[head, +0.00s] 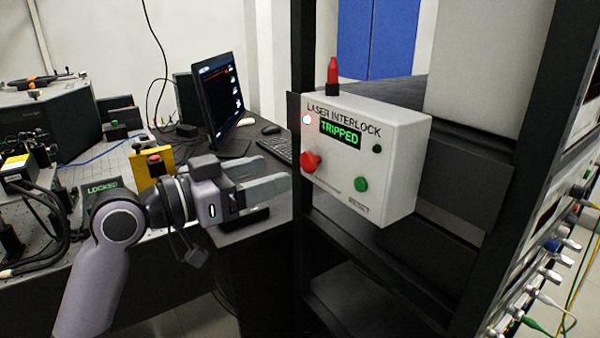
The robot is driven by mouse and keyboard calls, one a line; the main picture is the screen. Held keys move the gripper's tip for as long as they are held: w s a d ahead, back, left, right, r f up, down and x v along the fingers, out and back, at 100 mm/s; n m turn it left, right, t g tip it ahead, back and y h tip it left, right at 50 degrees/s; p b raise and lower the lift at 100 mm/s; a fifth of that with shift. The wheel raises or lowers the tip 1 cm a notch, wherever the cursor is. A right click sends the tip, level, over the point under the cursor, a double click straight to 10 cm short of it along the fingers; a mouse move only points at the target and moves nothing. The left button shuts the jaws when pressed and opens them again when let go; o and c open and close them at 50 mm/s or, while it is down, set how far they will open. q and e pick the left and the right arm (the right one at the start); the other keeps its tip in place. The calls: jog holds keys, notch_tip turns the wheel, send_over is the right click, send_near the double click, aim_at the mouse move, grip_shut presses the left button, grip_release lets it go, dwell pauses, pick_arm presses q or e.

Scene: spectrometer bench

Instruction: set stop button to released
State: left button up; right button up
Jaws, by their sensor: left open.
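The white laser interlock box (397,165) is mounted on the black rack, and its display (340,134) reads TRIPPED in green. A red mushroom stop button (311,160) sticks out low on the left of its front face. A green button (361,185) is to its right, and a lit reddish lamp (307,119) is above it. I cannot tell from here whether the red button is latched in. My left gripper (272,177) is open and empty, its fingers pointing right toward the box. In the picture the fingertips are just left of the red button, apart from it. My right gripper is out of view.
A yellow box (164,157) with another red button stands on the bench behind my left wrist, near a LOCKED display (103,188). A monitor (221,95) and keyboard (275,149) are behind. Black rack posts (302,60) flank the interlock box; cables hang at right.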

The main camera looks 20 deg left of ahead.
aim_at(304, 161)
pick_arm(q)
jog(key=x, duration=0.3)
jog(key=p+x, duration=0.1)
jog(key=x, duration=0.3)
jog(key=shift+s+d+r, duration=0.1)
jog(key=shift+r, duration=0.1)
